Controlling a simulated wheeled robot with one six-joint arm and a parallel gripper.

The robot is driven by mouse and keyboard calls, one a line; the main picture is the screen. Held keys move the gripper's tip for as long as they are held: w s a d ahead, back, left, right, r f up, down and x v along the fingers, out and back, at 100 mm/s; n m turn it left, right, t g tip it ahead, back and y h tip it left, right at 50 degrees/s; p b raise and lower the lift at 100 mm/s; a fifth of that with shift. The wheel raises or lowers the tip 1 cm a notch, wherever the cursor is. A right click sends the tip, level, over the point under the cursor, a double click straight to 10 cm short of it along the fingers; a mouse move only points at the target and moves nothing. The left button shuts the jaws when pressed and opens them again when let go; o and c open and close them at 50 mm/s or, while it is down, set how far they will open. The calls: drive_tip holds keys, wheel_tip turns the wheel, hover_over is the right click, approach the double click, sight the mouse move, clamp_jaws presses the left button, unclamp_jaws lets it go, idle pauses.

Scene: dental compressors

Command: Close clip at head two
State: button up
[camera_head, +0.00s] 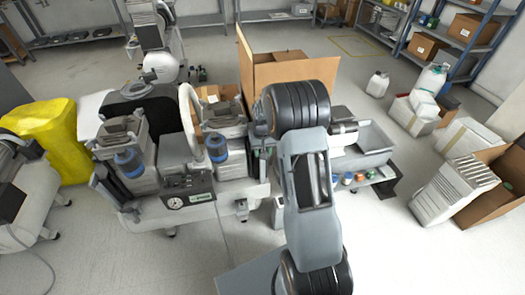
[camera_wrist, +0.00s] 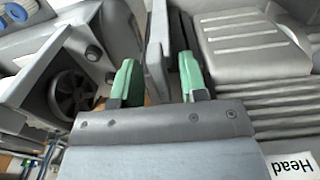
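In the wrist view, my gripper (camera_wrist: 158,72) has two green fingertips set well apart, so it is open. A narrow grey upright plate (camera_wrist: 158,40) stands between the fingertips; it may be the clip. I see a gap on each side of it, and cannot tell whether it is fully between the fingers in depth. A ribbed grey head housing (camera_wrist: 245,40) fills the right side, with an upside-down "Head" label (camera_wrist: 291,166) below; its number is not visible. In the head view, the compressor unit (camera_head: 190,215) stands left of my arm, which hides my gripper and the clip.
In the wrist view, a grey housing with a dark round fan (camera_wrist: 75,95) is close on the left. In the head view, an open cardboard box (camera_head: 285,70) stands behind the unit, a grey tray (camera_head: 365,160) right of my arm, and a yellow bag (camera_head: 45,135) far left.

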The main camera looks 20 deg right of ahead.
wheel_tip(320, 180, up, 14)
drive_tip(key=p, duration=0.3)
drive_tip(key=shift+p, duration=0.3)
drive_tip(key=shift+w+f, duration=0.1)
idle(0.4)
drive_tip(key=s+a+r+n+t+p, duration=0.1)
drive_tip(key=s+a+r+p, duration=0.2)
drive_tip(key=s+r+p, duration=0.4)
drive_tip(key=s+a+r+t+p, duration=0.1)
drive_tip(key=s+a+r+p, duration=0.3)
drive_tip(key=s+r+p, duration=0.3)
drive_tip(key=s+a+r+n+t+p, duration=0.1)
drive_tip(key=s+a+r+p, duration=0.2)
drive_tip(key=s+r+p, duration=0.4)
wheel_tip(320, 180, up, 8)
drive_tip(key=shift+s+a+n+t, duration=0.3)
drive_tip(key=shift+s+a, duration=0.05)
drive_tip(key=shift+s, duration=0.15)
